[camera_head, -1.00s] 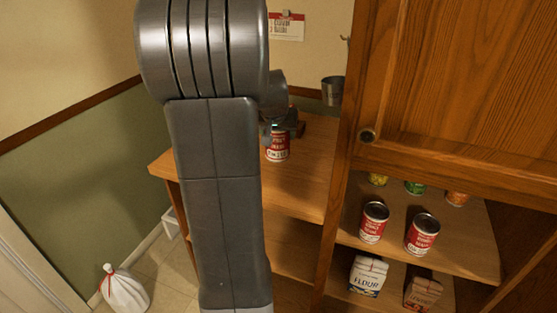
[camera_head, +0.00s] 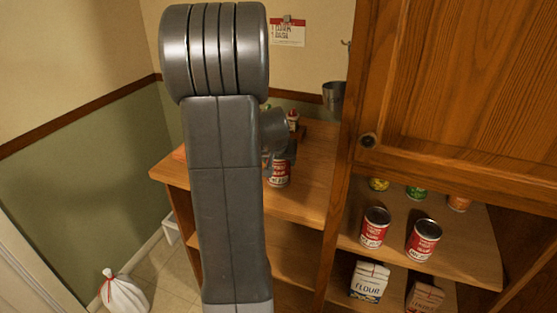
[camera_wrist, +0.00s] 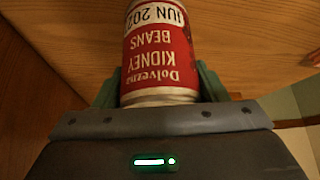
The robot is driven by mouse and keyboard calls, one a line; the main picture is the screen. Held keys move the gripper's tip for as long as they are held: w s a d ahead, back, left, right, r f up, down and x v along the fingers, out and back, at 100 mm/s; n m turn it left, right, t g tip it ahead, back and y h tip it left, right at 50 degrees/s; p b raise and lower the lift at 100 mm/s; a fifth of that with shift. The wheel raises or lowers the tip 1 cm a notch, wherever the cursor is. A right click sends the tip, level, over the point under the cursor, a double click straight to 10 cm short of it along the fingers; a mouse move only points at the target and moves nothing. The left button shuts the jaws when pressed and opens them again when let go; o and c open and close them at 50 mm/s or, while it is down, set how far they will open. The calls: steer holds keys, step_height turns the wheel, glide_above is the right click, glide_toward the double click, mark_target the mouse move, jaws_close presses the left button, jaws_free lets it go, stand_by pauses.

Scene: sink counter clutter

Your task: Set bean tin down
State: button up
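The bean tin (camera_head: 279,174) has a red and white label and a silver rim. In the wrist view the tin (camera_wrist: 160,50) reads "Kidney Beans", upside down in the picture, with greenish fingers close on both sides. My gripper (camera_wrist: 160,85) is shut on it. In the head view my gripper (camera_head: 280,152) is partly hidden behind my arm, at the tin's upper part. The tin looks upright over the wooden counter (camera_head: 308,175). Whether its base touches the counter cannot be told.
A cupboard door (camera_head: 460,90) stands right of the counter. Shelves below hold two red tins (camera_head: 375,228) (camera_head: 424,240), smaller tins (camera_head: 415,193) and a flour bag (camera_head: 369,280). A small bottle (camera_head: 292,119) is behind my gripper. A metal pot (camera_head: 333,94) hangs by the wall.

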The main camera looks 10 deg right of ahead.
steer(key=o, duration=0.4)
steer(key=shift+r, duration=0.1)
steer(key=shift+r+p, duration=0.2)
steer(key=shift+p, duration=0.1)
steer(key=v, duration=1.1)
steer(key=shift+s+a+r+b, duration=0.15)
steer(key=shift+s+r+b, duration=0.15)
